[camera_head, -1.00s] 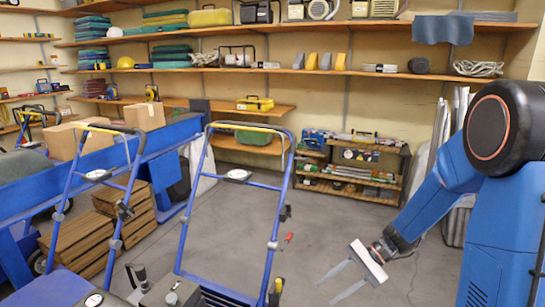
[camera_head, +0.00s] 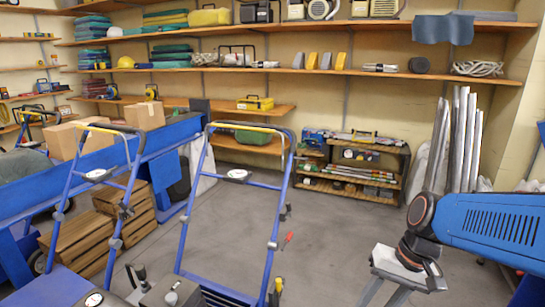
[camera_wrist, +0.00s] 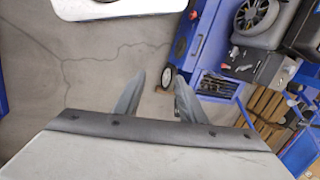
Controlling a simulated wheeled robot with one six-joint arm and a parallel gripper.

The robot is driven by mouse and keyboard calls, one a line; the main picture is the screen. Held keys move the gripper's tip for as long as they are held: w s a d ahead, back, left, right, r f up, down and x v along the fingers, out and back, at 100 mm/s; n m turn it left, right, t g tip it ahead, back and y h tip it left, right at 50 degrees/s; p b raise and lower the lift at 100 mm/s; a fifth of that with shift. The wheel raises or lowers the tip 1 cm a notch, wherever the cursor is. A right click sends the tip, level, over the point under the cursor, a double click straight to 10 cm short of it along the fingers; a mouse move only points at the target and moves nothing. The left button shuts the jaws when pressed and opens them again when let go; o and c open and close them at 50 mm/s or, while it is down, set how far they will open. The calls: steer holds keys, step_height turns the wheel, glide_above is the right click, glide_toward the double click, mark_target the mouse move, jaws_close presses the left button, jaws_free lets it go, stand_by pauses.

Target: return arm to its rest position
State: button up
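My gripper (camera_head: 384,294) is at the lower right of the head view, hanging below my blue arm, with its fingers running down to the picture's bottom edge. In the wrist view the two grey fingers (camera_wrist: 157,92) stand apart with bare floor between them, so it is open and holds nothing. My arm's forearm now lies roughly level, reaching in from the right edge.
Two aerators with blue handle frames, one in the middle (camera_head: 278,215) and one at left (camera_head: 133,178), stand left of my gripper. A blue machine with a wheel (camera_wrist: 205,45) shows in the wrist view. Low shelves (camera_head: 350,190) and upright metal lengths (camera_head: 462,140) are behind.

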steer(key=s+d+r+n+t+h, duration=0.2)
steer(key=s+d+r+t+h, duration=0.1)
steer(key=s+d+r+t, duration=0.1)
steer(key=shift+s+d+r+n+t, duration=0.3)
steer(key=shift+s+d+r, duration=0.4)
steer(key=shift+d, duration=0.1)
stand_by(1.7)
